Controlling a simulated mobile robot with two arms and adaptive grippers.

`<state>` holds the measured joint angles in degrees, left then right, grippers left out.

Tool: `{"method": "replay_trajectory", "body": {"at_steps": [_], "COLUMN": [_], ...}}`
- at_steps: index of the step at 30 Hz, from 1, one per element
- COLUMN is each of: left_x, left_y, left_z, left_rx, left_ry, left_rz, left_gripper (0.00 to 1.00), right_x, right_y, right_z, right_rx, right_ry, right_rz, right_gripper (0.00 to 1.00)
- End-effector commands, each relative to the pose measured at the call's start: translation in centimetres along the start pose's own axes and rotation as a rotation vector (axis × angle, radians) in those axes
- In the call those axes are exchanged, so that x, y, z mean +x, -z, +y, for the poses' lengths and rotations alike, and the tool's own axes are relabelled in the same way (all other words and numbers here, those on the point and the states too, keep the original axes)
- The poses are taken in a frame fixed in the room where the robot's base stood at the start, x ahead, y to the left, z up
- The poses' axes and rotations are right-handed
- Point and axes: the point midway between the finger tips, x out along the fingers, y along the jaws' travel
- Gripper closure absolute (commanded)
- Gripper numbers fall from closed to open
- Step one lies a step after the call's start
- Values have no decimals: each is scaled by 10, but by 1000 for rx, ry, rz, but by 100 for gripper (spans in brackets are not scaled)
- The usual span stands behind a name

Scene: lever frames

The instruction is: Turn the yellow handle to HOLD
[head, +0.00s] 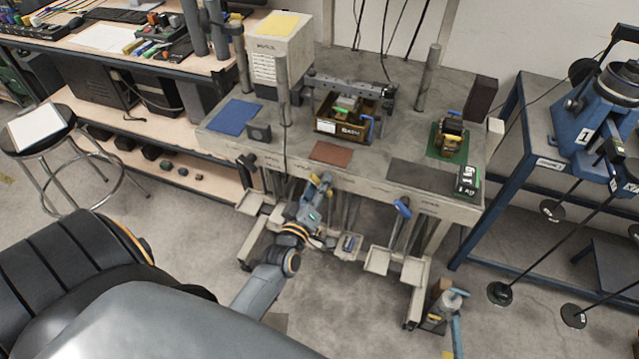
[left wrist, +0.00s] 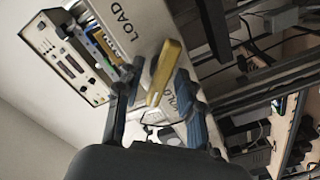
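The yellow handle (left wrist: 164,72) is a flat bar on the pale front of the bench, seen in the left wrist view. A LOAD label (left wrist: 122,22) is printed above and left of it. A partly covered label reading "OLD" (left wrist: 183,101) is below and right of it. The handle slants between the two labels. My left gripper (left wrist: 156,88) is open, with one blue-grey finger on each side of the handle; I cannot tell whether either touches it. In the head view my left gripper (head: 316,192) is at the bench's front edge and hides most of the handle there.
The grey bench (head: 290,145) carries a brown open box (head: 335,128), a blue mat (head: 234,117) and a red-brown mat (head: 331,153). A blue lever (head: 403,207) sticks out of its front on the right. A round stool (head: 40,128) stands at left.

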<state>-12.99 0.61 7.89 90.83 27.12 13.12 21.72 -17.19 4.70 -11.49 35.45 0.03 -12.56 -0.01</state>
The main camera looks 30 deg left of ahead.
Motion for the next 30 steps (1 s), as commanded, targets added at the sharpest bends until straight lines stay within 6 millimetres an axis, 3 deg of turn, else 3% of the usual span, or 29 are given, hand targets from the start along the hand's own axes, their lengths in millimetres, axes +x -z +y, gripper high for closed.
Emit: {"method": "replay_trajectory", "body": {"at_steps": [15,21,30], "left_x": [-98,-112,-113], "left_y": [-1,-1,-1], "left_z": [0,0,0], "left_rx": [-1,-1,-1], "left_ry": [2,1,0], "left_rz": [-4,-3,-2], "left_gripper": [62,62,62], "right_x": [0,0,0], "right_y": [1,1,1], "right_z": [-1,-2,-2], "right_rx": [1,1,1], "right_ry": [1,2,2], "right_rz": [1,1,1], "right_gripper": [60,60,60]}}
